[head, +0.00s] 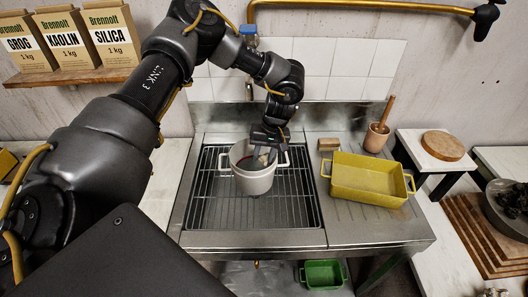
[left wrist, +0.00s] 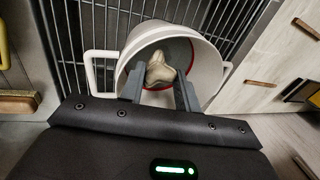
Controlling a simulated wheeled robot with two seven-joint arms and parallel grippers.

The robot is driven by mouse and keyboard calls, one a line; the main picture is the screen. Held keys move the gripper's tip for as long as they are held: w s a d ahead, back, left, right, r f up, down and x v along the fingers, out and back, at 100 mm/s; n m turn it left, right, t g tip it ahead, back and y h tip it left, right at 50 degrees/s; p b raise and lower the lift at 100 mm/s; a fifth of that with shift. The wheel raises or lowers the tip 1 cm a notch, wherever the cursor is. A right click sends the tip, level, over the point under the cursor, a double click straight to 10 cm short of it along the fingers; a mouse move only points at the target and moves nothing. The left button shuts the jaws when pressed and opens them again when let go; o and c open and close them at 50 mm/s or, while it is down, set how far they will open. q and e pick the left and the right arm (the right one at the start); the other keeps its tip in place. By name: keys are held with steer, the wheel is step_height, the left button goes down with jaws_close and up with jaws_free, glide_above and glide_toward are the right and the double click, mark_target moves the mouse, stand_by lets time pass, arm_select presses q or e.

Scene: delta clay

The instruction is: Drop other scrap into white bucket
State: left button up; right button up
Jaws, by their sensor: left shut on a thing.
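The white bucket (head: 254,183) stands upright on the metal grate of the sink, and two side handles show. My left gripper (head: 264,154) points down at the bucket's mouth. In the left wrist view the bucket (left wrist: 206,62) lies straight ahead, with a red band inside its rim. My left gripper (left wrist: 160,88) is shut on a pale beige lump of scrap (left wrist: 160,68), held between the fingertips at the bucket's opening. How deep the lump is inside the rim is hard to tell. My right gripper is not in view.
A yellow tub (head: 368,181) stands on the steel drainboard right of the grate. A sponge-like block (head: 328,144) and a mortar with pestle (head: 377,137) are behind it. A green tub (head: 323,274) sits below. The grate (head: 285,212) around the bucket is clear.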

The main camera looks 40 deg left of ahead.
arm_select(q)
steer(key=shift+f, duration=0.2)
steer(key=shift+d+f, duration=0.1)
steer(key=shift+f, duration=0.05)
steer(key=shift+f, duration=0.5)
steer(key=o, duration=0.7)
steer(key=shift+r, duration=0.4)
steer(key=b+v, duration=0.2)
steer(key=v, duration=1)
steer(key=shift+s+r, duration=0.1)
steer(key=shift+r, duration=0.2)
